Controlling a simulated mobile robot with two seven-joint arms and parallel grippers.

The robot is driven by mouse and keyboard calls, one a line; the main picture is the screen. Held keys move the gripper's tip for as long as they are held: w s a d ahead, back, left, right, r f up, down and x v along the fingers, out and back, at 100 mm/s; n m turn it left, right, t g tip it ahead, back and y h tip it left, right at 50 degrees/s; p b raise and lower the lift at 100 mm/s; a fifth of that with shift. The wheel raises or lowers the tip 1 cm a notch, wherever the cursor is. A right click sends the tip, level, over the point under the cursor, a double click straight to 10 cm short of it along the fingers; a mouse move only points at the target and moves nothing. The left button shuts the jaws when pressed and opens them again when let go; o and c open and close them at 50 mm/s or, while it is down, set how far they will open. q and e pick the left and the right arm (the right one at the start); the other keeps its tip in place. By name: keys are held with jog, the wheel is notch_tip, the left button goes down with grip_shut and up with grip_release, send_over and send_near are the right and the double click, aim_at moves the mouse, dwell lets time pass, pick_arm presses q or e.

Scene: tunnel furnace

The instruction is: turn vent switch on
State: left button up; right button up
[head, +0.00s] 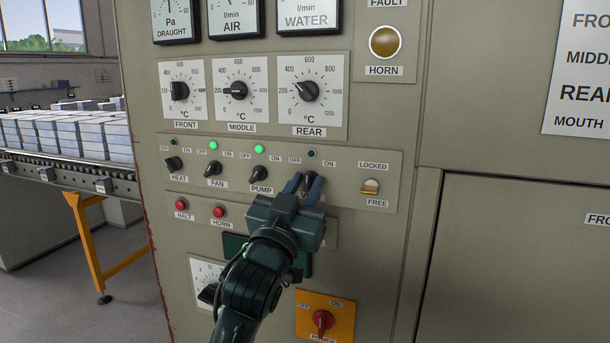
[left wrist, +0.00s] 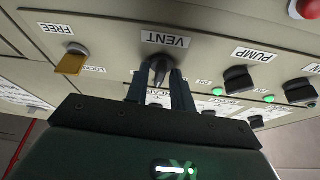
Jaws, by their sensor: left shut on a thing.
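The vent switch (left wrist: 158,72) is a small black rotary knob beside the VENT label, which appears upside down in the left wrist view. My left gripper (head: 303,184) is at the switch in the row of knobs, right of the pump switch. Its two fingers also show in the left wrist view (left wrist: 160,84), one on each side of the knob and shut on it. In the head view the fingers hide most of the knob and its label. The lamp (head: 311,153) above it looks dark. My right gripper is not in view.
The heat (head: 173,164), fan (head: 213,168) and pump (head: 259,175) switches stand to the left; the fan and pump lamps are green. A LOCKED/FREE key switch (head: 370,187) is to the right. Red buttons (head: 219,211) and a red power switch (head: 322,320) are lower.

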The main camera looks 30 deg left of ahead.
pick_arm(q)
jog(key=m, duration=0.1)
jog(key=m+h+p, duration=0.1)
jog(key=m+p, duration=0.1)
jog(key=m, duration=0.1)
jog(key=shift+a+r+h, duration=0.1)
jog(key=shift+r+h, duration=0.15)
jog(key=shift+h, duration=0.15)
jog(key=m+h+p, duration=0.1)
jog(key=m, duration=0.1)
jog(key=shift+m+h, duration=0.3)
jog(key=shift+m, duration=0.1)
jog(key=shift+m+h+p, duration=0.4)
jog(key=shift+m+p, duration=0.25)
jog(key=shift+m, duration=0.05)
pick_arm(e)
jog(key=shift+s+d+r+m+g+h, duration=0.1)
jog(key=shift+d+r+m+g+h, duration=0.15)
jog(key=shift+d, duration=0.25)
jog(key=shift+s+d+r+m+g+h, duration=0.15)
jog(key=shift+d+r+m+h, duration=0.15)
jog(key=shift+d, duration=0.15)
pick_arm(q)
jog(key=shift+f, duration=0.1)
jog(key=shift+a, duration=0.1)
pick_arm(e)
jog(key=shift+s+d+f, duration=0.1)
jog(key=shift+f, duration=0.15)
